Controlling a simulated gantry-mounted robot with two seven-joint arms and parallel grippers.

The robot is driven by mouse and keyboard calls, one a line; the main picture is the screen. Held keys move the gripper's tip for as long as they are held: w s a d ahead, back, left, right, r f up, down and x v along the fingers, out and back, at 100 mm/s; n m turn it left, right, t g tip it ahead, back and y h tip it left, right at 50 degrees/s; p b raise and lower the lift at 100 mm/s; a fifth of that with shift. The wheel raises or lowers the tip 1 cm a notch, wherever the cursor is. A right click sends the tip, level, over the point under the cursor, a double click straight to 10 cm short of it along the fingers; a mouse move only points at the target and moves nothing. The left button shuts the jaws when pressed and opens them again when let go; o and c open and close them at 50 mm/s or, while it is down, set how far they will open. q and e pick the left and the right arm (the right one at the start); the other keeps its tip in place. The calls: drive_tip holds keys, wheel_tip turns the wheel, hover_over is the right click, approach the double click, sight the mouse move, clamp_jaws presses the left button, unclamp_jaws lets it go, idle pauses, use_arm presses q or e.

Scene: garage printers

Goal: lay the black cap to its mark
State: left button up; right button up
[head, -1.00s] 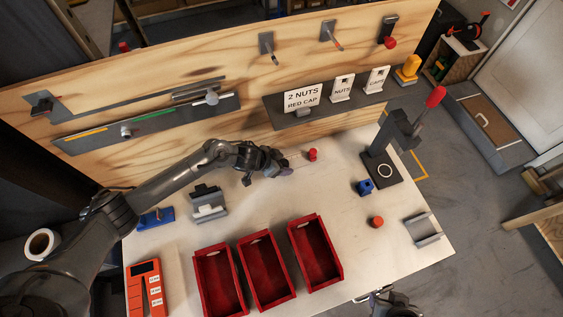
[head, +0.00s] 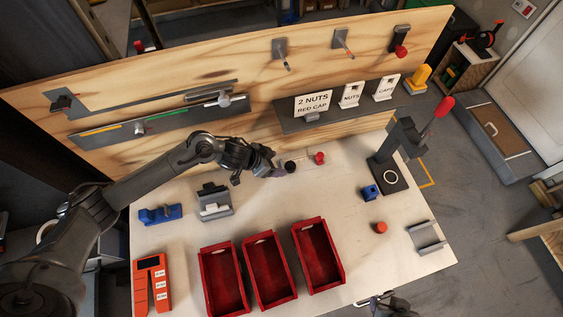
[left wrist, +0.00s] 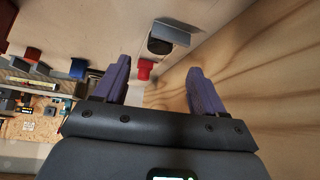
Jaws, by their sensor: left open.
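The black cap (head: 290,167) sits on the white bench top near the back panel, left of a red cap (head: 319,158). My left gripper (head: 278,172) is low over the bench, just left of the black cap. In the left wrist view its two purple fingers (left wrist: 159,72) are spread with nothing between them. The black cap (left wrist: 159,46) shows there beyond the fingertips, apart from them, with the red cap (left wrist: 145,69) beside it. I cannot make out a mark for the black cap. My right gripper (head: 375,300) is partly visible at the bottom edge; its fingers are unclear.
Three red bins (head: 268,270) stand along the front. A press with a red handle (head: 397,160), a blue block (head: 370,192) and an orange-red knob (head: 380,228) are at the right. A grey holder (head: 214,203) stands left. The wooden panel (head: 240,120) closes the back.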

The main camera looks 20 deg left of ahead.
use_arm(q)
drive_tip(key=v, duration=0.3)
drive_tip(key=shift+d, duration=0.15)
